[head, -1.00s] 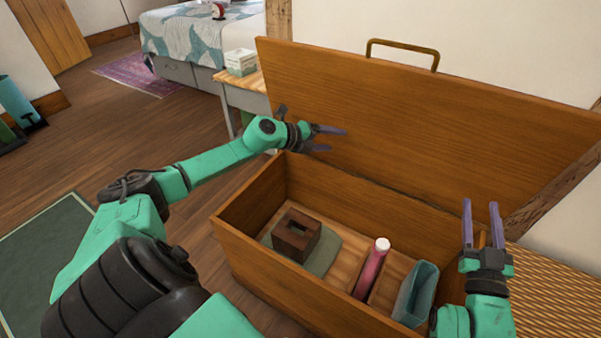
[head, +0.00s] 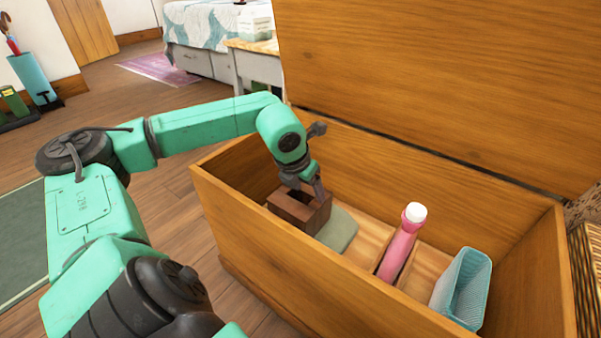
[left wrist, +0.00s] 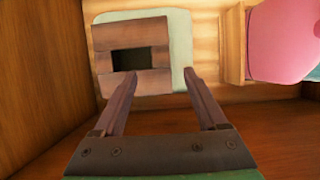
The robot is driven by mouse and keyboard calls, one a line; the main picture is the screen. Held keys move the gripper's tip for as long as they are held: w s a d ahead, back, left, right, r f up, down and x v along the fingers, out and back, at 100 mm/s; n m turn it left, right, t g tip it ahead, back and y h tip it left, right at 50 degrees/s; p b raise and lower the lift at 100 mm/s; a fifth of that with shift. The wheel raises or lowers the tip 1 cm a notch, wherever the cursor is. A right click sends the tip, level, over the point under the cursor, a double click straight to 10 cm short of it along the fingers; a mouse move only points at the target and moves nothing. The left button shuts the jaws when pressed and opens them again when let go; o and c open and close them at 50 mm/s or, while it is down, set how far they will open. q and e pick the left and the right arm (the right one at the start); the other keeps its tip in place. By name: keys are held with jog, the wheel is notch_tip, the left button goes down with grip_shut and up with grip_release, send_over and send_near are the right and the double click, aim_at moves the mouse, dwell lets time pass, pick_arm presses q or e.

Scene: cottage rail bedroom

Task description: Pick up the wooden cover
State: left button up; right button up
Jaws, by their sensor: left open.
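The wooden cover (head: 290,211) is a dark brown box with a rectangular opening in its top. It sits on a grey-green folded cloth (head: 338,232) at the left end of the open wooden chest. It also shows in the left wrist view (left wrist: 130,32). My left gripper (head: 316,190) reaches down into the chest at the cover. In the left wrist view my left gripper (left wrist: 160,74) is open with nothing held; one fingertip overlaps the cover's near edge and the other lies over the cloth to its right. Contact cannot be told. My right gripper is out of view.
The chest (head: 245,222) has high walls around the cover, and its raised lid (head: 440,75) stands behind. A pink bottle with a white cap (head: 400,245) and a ribbed teal bin (head: 465,285) are inside, to the right. A bedside table (head: 250,65) stands behind left.

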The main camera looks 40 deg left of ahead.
aim_at(316, 204)
pick_arm(q)
jog(key=b+x, duration=0.2)
jog(key=x, duration=0.5)
jog(key=shift+w+d, duration=0.1)
jog(key=shift+d, duration=0.05)
jog(key=shift+r, duration=0.1)
grip_shut()
dwell(0.9)
